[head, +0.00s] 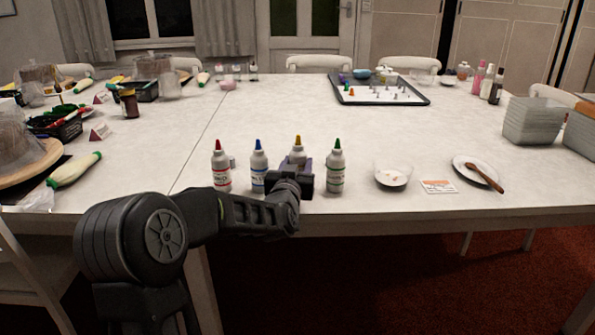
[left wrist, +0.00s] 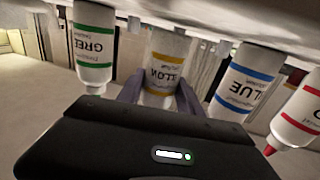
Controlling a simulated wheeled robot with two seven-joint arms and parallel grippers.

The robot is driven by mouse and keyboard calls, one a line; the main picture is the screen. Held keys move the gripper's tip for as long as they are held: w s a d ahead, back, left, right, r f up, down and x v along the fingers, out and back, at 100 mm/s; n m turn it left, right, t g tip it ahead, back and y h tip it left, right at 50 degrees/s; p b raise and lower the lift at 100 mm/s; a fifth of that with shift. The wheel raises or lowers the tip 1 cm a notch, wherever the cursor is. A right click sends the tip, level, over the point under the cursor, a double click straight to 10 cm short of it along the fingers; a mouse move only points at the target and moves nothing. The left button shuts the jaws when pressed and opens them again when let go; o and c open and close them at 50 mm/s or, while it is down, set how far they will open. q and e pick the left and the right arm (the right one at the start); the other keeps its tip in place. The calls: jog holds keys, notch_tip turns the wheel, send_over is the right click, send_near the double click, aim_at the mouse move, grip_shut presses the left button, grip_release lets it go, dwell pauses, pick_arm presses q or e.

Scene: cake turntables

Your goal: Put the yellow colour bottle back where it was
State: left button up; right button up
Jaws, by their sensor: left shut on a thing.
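The yellow colour bottle (head: 297,151) is white with a yellow cap and stands upright between the blue bottle (head: 259,168) and the green bottle (head: 335,168). My left gripper (head: 296,166) is shut on it from the near side and hides its lower part. In the left wrist view, which is upside down, the yellow bottle (left wrist: 163,62) sits between the two fingers (left wrist: 160,95). The blue bottle (left wrist: 240,82) and the green bottle (left wrist: 93,45) stand apart on either side. Whether its base touches the table is not clear. My right gripper is not in view.
The red bottle (head: 221,168) stands left of the blue one. To the right are a small bowl (head: 391,178), a card (head: 438,187) and a plate (head: 467,162) with a brown utensil. A dark tray (head: 418,100) lies farther back. The middle of the table is clear.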

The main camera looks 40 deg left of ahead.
pick_arm(q)
jog(key=shift+f, duration=0.4)
jog(key=shift+f, duration=0.1)
jog(key=o, duration=0.8)
jog(key=v, duration=1.2)
jog(key=shift+p, duration=0.35)
